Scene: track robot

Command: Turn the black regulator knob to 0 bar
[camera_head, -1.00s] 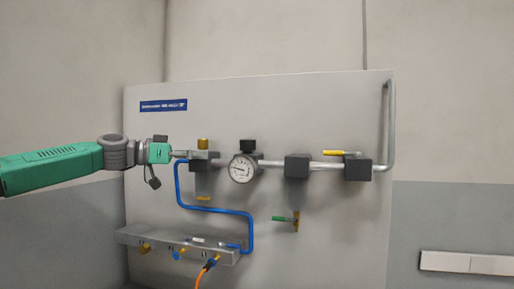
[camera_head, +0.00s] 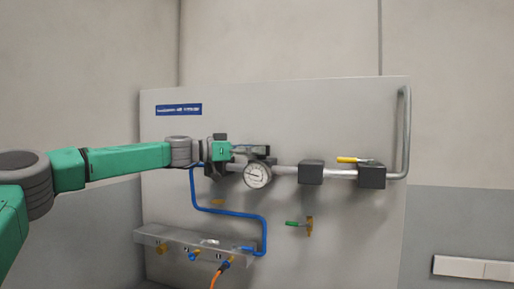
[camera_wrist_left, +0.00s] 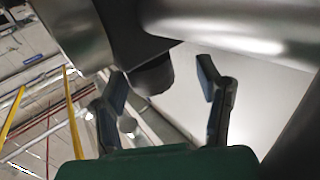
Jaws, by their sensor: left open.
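The black regulator knob is largely covered by my left gripper (camera_head: 252,151) in the head view, above the round white pressure gauge (camera_head: 257,175). In the left wrist view, a dark round knob-like part (camera_wrist_left: 153,76) shows between the two open fingers of my left gripper (camera_wrist_left: 163,76), with a visible gap to the right finger. Whether the left finger touches it I cannot tell. The gauge's needle and numbers are too small to read. My right gripper is not in view.
Below are a green-handled valve (camera_head: 306,225), a blue tube (camera_head: 238,213) and a grey manifold (camera_head: 180,238).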

